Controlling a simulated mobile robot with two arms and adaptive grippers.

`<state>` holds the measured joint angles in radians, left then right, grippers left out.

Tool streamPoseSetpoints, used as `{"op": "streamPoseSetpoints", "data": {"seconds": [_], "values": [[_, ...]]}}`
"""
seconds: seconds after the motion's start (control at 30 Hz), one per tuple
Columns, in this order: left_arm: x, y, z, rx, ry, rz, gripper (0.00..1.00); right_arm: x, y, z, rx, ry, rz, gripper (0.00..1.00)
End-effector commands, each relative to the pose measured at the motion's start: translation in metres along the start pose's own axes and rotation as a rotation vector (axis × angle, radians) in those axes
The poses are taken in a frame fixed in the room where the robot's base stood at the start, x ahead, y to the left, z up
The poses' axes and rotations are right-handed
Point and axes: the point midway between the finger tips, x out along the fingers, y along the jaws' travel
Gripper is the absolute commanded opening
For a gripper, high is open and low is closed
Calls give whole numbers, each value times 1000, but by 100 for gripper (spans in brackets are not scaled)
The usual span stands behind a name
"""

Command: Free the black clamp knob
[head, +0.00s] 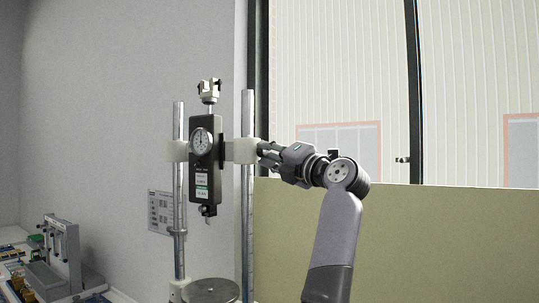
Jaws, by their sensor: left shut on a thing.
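The hardness tester stand has two upright metal columns, with a black force gauge (205,160) with a round dial held between them. A white clamp block (240,150) sits around the right column. My left gripper (264,151) points left at the right end of this block, with its fingers shut. The black clamp knob is at the fingertips and is mostly hidden by them; its turn cannot be made out. My right gripper is not in view.
A round metal plate (211,291) lies below the gauge, between the columns. A second grey device (62,255) stands on a bench at the lower left. A yellowish panel (430,240) and tall window are behind my arm.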

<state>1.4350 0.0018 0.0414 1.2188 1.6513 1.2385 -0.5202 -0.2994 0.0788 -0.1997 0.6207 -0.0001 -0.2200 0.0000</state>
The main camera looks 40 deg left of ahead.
Motion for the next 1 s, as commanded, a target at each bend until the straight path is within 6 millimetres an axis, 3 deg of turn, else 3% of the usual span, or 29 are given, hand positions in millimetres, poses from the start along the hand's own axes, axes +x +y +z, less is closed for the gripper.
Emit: {"op": "streamPoseSetpoints", "data": {"seconds": [0.27,1.0], "values": [[-1,-3,0,-73,0,28,0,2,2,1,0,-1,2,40],[0,-7,2,-513,0,212,0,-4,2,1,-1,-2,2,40]]}}
